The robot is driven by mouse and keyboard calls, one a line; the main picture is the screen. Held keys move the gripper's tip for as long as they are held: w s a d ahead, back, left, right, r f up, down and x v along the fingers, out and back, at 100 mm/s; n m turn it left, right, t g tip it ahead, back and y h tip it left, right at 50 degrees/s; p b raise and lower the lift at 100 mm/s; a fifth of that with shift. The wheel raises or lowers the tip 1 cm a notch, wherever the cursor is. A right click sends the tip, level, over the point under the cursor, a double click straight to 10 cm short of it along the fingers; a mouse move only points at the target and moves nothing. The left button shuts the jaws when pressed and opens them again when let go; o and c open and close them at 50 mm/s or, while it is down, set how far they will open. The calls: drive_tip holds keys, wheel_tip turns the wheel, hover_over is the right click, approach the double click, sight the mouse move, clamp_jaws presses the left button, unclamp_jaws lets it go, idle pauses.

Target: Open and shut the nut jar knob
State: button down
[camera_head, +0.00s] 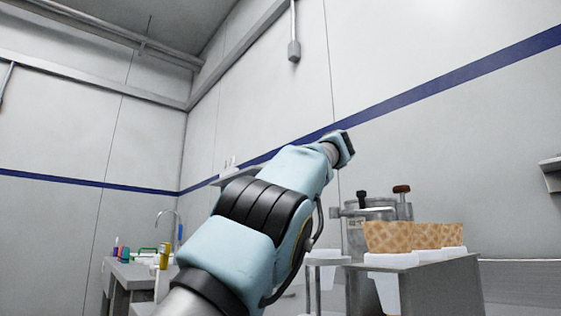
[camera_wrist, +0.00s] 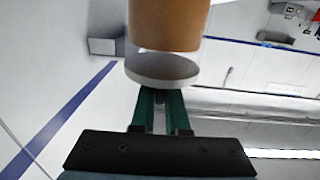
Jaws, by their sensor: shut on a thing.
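In the wrist view my gripper (camera_wrist: 160,92) has its two green fingers close together, with their tips at a pale grey round disc (camera_wrist: 162,70). It is shut on this disc, which looks like the nut jar knob. A tan, smooth, rounded body (camera_wrist: 168,22) fills the top of the view just beyond the disc; it looks like the nut jar, cut off by the frame edge. The fingertips' contact is partly hidden behind the disc. In the head view my arm reaches up to the right; its fingers and the jar cannot be made out there.
Right of my arm, waffle-patterned cones (camera_head: 388,238) stand in white holders on a grey stand (camera_head: 440,285). Behind them is a metal machine (camera_head: 376,212) with a brown knob (camera_head: 401,189). A sink counter (camera_head: 135,275) with bottles is at left.

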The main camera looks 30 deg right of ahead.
drive_tip(key=shift+n+y+p, duration=0.3)
drive_tip(key=shift+y, duration=0.2)
drive_tip(key=c, duration=0.9)
unclamp_jaws()
drive_tip(key=b+v, duration=0.2)
drive_tip(key=v, duration=0.8)
drive_tip(key=shift+s+r, duration=0.1)
drive_tip(key=shift+s, duration=0.25)
